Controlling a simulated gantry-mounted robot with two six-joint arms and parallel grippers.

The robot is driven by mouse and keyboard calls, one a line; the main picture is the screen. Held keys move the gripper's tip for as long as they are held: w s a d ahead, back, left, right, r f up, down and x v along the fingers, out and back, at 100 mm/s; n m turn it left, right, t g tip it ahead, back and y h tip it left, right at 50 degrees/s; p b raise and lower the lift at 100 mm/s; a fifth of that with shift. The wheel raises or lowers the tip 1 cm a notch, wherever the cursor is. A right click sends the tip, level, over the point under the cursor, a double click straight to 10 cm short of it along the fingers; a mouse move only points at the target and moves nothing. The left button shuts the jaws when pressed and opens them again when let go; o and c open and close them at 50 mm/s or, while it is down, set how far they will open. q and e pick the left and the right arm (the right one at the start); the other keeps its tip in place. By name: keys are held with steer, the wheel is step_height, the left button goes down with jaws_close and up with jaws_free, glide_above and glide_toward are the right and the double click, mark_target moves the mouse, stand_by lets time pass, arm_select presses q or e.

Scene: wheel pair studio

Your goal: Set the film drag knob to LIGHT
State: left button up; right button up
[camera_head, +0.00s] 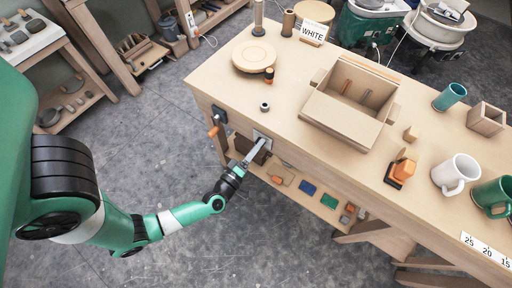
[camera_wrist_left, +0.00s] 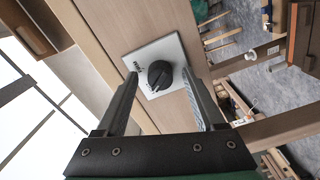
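A black round knob (camera_wrist_left: 160,75) sits on a light square plate (camera_wrist_left: 172,50) on the bench's front face. The plate's small lettering is too small and skewed to read surely, and I cannot tell which mark the knob points at. My left gripper (camera_wrist_left: 160,76) is open, with its two fingers on either side of the knob in the wrist view; I see no clear contact. In the head view the left gripper (camera_head: 257,146) reaches the plate (camera_head: 264,136) at the bench edge, and the knob is hidden there. My right gripper is not in view.
The wooden bench (camera_head: 290,75) carries an open wooden box (camera_head: 340,118), a round board (camera_head: 254,55), a white mug (camera_head: 457,172) and a green mug (camera_head: 493,195). A dark fitting with an orange handle (camera_head: 213,131) is left of the plate. A lower shelf (camera_head: 335,218) holds small blocks.

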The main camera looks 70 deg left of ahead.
arm_select(q)
steer(key=shift+s, duration=0.1)
steer(key=v, duration=1.1)
steer(key=shift+s+d+p, duration=0.15)
steer(key=shift+s+p, duration=0.05)
steer(key=shift+p, duration=0.15)
stand_by(0.5)
